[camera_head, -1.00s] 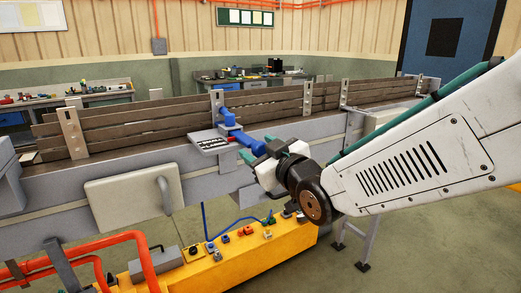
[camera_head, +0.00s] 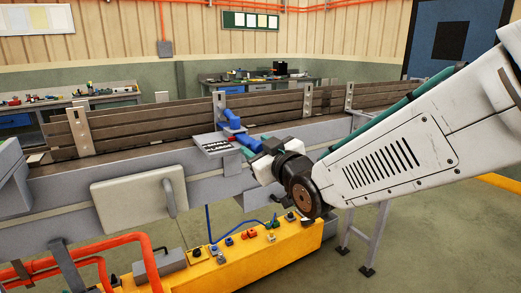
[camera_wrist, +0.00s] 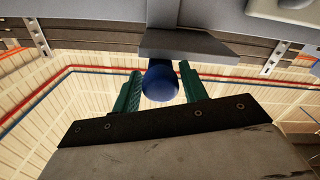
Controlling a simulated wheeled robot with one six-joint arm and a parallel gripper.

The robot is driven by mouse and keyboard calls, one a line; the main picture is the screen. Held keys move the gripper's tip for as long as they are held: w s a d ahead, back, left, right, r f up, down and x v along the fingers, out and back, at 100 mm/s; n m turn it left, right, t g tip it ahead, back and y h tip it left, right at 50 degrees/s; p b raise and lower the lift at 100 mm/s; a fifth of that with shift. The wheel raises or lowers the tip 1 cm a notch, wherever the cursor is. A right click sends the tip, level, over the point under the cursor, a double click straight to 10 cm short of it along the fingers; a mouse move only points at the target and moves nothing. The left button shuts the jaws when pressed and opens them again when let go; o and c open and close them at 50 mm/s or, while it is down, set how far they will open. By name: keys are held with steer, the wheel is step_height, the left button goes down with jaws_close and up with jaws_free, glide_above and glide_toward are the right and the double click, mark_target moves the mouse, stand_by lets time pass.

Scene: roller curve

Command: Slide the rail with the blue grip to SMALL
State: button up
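The blue grip (camera_head: 245,141) is a bar sticking out from the rail's front, beside a small grey plate with black-and-white markings (camera_head: 214,147). The plate's words are too small to read. The rail of brown slats (camera_head: 150,125) runs along the grey conveyor frame. My gripper (camera_head: 262,150) is at the grip's near end. In the wrist view the grip's round blue end (camera_wrist: 160,82) lies between my two green fingers (camera_wrist: 158,88). The fingers stand apart, with narrow gaps at the grip's sides; contact is not clear.
A yellow control box (camera_head: 235,258) with buttons stands below the conveyor. Orange pipes (camera_head: 105,245) rise at the lower left. A grey panel with a handle (camera_head: 138,198) is on the conveyor's side.

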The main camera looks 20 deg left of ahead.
steer(key=shift+o, duration=0.6)
steer(key=v, duration=0.7)
steer(key=shift+s+d, duration=0.25)
steer(key=shift+d, duration=0.05)
steer(key=shift+f, duration=0.1)
